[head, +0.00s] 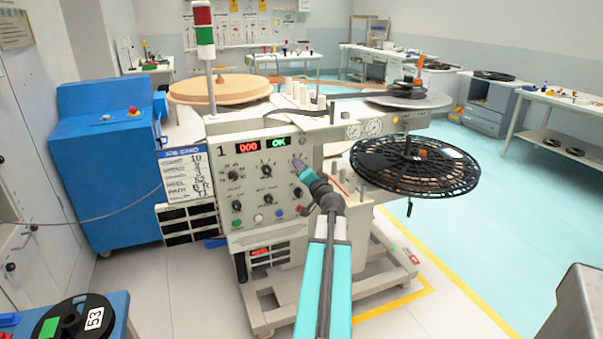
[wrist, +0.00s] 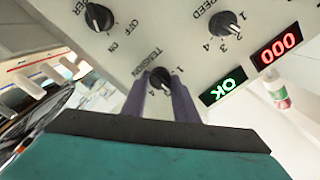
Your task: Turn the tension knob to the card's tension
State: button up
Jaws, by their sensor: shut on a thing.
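The tension knob (wrist: 160,75) is a dark round knob on the pale panel, with the upside-down word TENSION beside it in the wrist view. My gripper (wrist: 161,84) is shut on it, one purple-grey finger on each side. The fingers cover part of its scale and I cannot tell its setting. In the head view my gripper (head: 298,164) reaches the upper right of the control panel (head: 255,215) and hides the knob. The job card (head: 186,176) hangs left of the panel; its tension line is too small to read surely.
The speed knob (wrist: 223,24) and power knob (wrist: 99,17) are close by. A red display (wrist: 276,48) reads 000 and a green one (wrist: 222,86) reads OK. A black slotted reel (head: 415,165) sticks out to the right of the machine. Open floor lies further right.

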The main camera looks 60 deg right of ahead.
jog(key=shift+s+d+f+m+b, duration=0.1)
jog(key=shift+m+b, duration=0.85)
jog(key=shift+m, duration=1.45)
jog(key=o, duration=1.1)
jog(key=shift+c, duration=0.2)
jog(key=b+v, duration=0.3)
jog(key=v, duration=0.5)
jog(key=b, duration=0.4)
jog(key=shift+s+a, duration=0.35)
jog(key=shift+a, duration=0.05)
